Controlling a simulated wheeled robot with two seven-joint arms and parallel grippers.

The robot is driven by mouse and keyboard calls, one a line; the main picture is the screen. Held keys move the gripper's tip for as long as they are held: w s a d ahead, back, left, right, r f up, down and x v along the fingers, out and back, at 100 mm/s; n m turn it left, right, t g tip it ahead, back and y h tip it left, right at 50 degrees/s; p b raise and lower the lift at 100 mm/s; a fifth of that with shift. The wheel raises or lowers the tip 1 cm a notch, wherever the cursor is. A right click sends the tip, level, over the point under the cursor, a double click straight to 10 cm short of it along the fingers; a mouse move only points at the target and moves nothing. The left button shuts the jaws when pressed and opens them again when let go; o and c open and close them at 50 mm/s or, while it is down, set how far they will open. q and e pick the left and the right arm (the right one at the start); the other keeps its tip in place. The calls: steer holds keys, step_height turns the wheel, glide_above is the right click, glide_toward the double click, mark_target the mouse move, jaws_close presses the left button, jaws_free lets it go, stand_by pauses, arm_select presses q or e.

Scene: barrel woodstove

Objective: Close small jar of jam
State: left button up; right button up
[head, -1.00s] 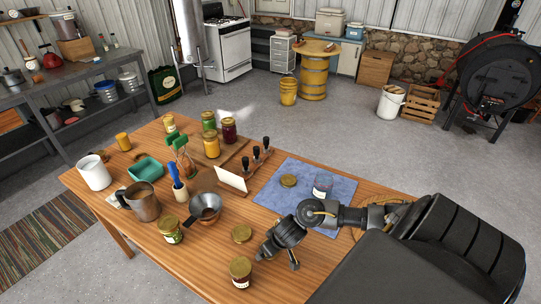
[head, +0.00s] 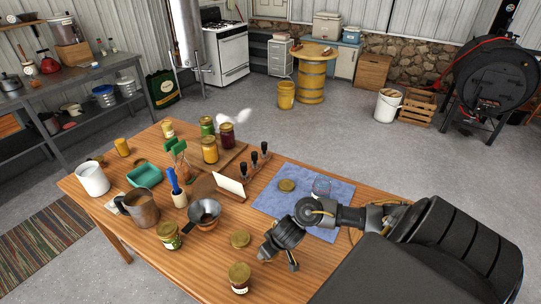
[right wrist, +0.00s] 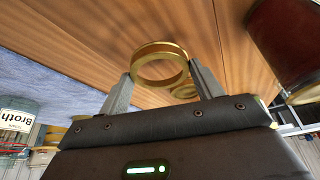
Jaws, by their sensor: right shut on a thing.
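A small jar of dark red jam (head: 239,287) stands at the table's front edge, with gold at its top; whether it is closed is unclear. A dark red jar (right wrist: 287,45), apparently the same one, is cut off at the right of the right wrist view. My right gripper (right wrist: 160,78) is shut on a gold ring-shaped lid (right wrist: 160,52), above the wooden table. In the head view my right gripper (head: 277,258) is just right of the jam jar, and the held lid is hidden. A gold lid (head: 240,239) lies flat behind the jar. My left gripper is not in view.
A jar with a green label (head: 169,236), a funnel (head: 204,213) and a metal pitcher (head: 142,208) stand to the left. Several filled jars stand at the back.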

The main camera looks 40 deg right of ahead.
step_height(320, 180, up, 8)
steer(key=p, duration=0.3)
steer(key=shift+f, duration=0.2)
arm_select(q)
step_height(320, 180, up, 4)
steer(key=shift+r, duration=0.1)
arm_select(e)
steer(key=w+a+r+n+y+b, duration=0.1)
steer(key=w+a+r+n+b, duration=0.25)
steer(key=a, duration=0.25)
steer(key=w+a+r+n+y+b, duration=0.1)
steer(key=w+a+r+n+b, duration=0.2)
steer(key=a, duration=0.4)
arm_select(q)
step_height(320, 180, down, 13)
steer(key=b, duration=0.5)
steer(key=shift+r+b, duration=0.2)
steer(key=shift+b, duration=0.15)
arm_select(e)
steer(key=shift+s+a+r+n+g+y, duration=0.1)
steer(key=shift+s+r+n+g+y, duration=0.3)
steer(key=shift+r+n, duration=0.45)
steer(key=shift+s+a+r+n+g+y, duration=0.1)
steer(key=shift+s+r+n+g+y, duration=0.1)
steer(key=shift+s+r+n, duration=0.45)
steer(key=shift+s+a+r+n+g+y, duration=0.1)
steer(key=shift+s+r+n+g+y, duration=0.2)
steer(key=shift+r+n, duration=0.65)
steer(key=shift+d, duration=0.1)
